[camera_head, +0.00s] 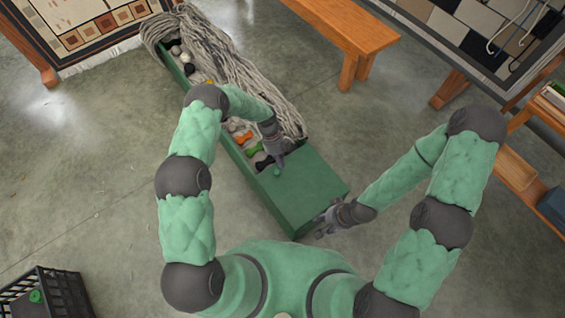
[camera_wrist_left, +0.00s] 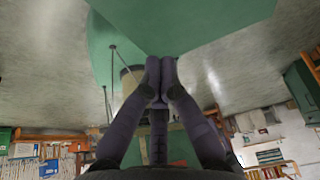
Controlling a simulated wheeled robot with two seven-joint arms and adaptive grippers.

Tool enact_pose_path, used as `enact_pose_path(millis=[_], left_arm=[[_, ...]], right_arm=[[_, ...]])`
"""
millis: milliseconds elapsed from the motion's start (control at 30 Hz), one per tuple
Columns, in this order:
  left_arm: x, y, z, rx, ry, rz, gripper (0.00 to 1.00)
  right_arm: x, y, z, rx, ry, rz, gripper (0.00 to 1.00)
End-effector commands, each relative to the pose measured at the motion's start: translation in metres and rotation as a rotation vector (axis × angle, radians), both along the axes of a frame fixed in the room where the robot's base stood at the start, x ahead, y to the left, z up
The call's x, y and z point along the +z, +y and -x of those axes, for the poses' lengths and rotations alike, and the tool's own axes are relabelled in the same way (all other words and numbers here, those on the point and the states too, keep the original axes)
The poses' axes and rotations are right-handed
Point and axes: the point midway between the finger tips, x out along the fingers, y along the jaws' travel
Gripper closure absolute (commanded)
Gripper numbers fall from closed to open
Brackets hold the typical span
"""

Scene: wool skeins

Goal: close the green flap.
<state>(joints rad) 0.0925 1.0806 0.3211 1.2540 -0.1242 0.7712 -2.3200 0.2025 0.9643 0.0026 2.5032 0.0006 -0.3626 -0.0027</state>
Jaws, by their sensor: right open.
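A long green box (camera_head: 236,152) lies on the floor, running from the upper left to the middle. A flat green panel, which looks like the flap (camera_head: 312,180), covers its near end. My left gripper (camera_head: 278,162) is just above that edge; contact is unclear. In the left wrist view its fingertips (camera_wrist_left: 160,68) are together just below a green surface (camera_wrist_left: 190,20), with nothing clearly seen between them. My right gripper (camera_head: 325,222) is open beside the box's near right corner.
Grey-white wool (camera_head: 225,55) drapes over the box's far part, beside small coloured skeins (camera_head: 243,137). A wooden bench (camera_head: 345,30) stands behind, a black crate (camera_head: 45,295) at lower left. Wooden furniture (camera_head: 500,165) is at right. The floor left of the box is clear.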

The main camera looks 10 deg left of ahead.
Motion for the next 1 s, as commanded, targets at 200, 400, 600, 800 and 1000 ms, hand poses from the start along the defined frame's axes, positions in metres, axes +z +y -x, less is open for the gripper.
enact_pose_path(millis=[200,400,600,800,1000], left_arm=[[-0.029,0.01,-0.01,0.001,0.0,0.0,1.0],[-0.05,0.016,-0.017,0.003,0.049,0.049,1.0],[-0.067,0.021,-0.021,0.002,0.098,0.098,1.0],[-0.081,0.025,-0.025,0.001,0.136,0.137,1.0],[-0.092,0.027,-0.027,0.003,0.163,0.165,1.0]], right_arm=[[-0.012,0.0,0.0,0.0,0.0,0.0,0.56],[-0.016,0.0,0.0,0.0,0.0,0.0,0.56],[-0.018,0.0,0.0,0.0,-0.001,0.0,0.56],[-0.019,0.0,0.0,0.0,0.0,0.0,0.56],[-0.02,0.0,0.0,0.0,-0.001,0.0,0.56]])
